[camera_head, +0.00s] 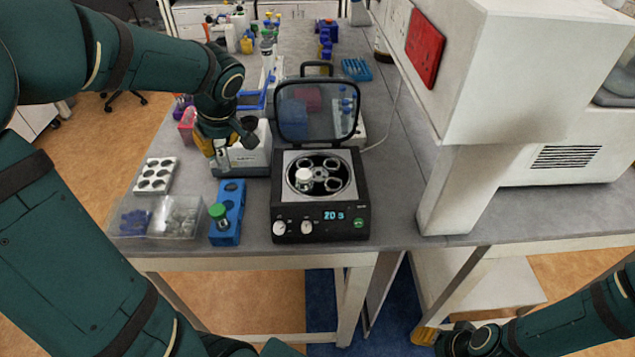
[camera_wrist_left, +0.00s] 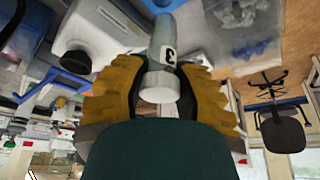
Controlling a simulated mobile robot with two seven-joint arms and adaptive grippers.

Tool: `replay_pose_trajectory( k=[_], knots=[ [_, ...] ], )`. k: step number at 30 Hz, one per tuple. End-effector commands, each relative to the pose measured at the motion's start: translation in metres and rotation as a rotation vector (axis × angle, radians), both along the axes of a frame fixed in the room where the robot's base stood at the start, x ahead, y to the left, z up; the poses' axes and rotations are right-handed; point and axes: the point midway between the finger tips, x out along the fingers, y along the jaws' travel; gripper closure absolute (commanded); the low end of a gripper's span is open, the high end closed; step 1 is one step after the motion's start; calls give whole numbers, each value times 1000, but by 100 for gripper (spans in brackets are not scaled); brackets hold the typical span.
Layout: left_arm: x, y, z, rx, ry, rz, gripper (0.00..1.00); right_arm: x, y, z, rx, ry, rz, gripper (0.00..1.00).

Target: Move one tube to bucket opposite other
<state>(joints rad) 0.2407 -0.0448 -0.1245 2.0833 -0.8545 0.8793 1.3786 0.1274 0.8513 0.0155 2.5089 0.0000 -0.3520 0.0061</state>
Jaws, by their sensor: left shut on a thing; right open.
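My left gripper (camera_head: 212,150) is shut on a pale tube marked 3 (camera_wrist_left: 163,45), which has a white cap (camera_wrist_left: 158,87). In the left wrist view the orange fingers (camera_wrist_left: 160,78) grip it near the cap. In the head view the gripper is above the bench, left of the centrifuge (camera_head: 320,224) and behind the blue rack. The centrifuge lid (camera_head: 317,112) is raised. Its rotor (camera_head: 333,184) shows several round buckets, and one white-capped tube (camera_head: 303,178) sits in the front-left bucket. My right gripper (camera_head: 435,336) is open, low at the bottom right, away from the bench top.
A blue rack (camera_head: 231,200) with a green-capped tube (camera_head: 219,215) stands left of the centrifuge. A clear box (camera_head: 158,231) and a white well plate (camera_head: 154,175) lie further left. A white device (camera_head: 252,158) is behind the rack. A large white machine (camera_head: 530,100) stands at right.

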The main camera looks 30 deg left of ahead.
Motion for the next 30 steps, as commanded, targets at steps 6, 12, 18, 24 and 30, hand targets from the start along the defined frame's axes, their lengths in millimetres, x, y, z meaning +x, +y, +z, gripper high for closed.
replay_pose_trajectory(
  k=[6, 12, 18, 24, 30],
  knots=[
    [0, 0, 29, 0, 0, 0, 100, 0, 0, 17, 0, 0, 0, 53],
    [0, 0, 27, -1, 1, 0, 100, 0, 0, 15, 0, 0, 0, 53],
    [0, 0, 26, -14, -2, 1, 100, 0, 0, 12, 0, 0, 0, 53],
    [0, 0, 27, -15, -1, 0, 100, 0, 0, 12, 0, 0, 0, 53],
    [4, -4, 26, -15, -1, -3, 100, 8, -1, 10, -4, -18, -13, 53]
  ],
)
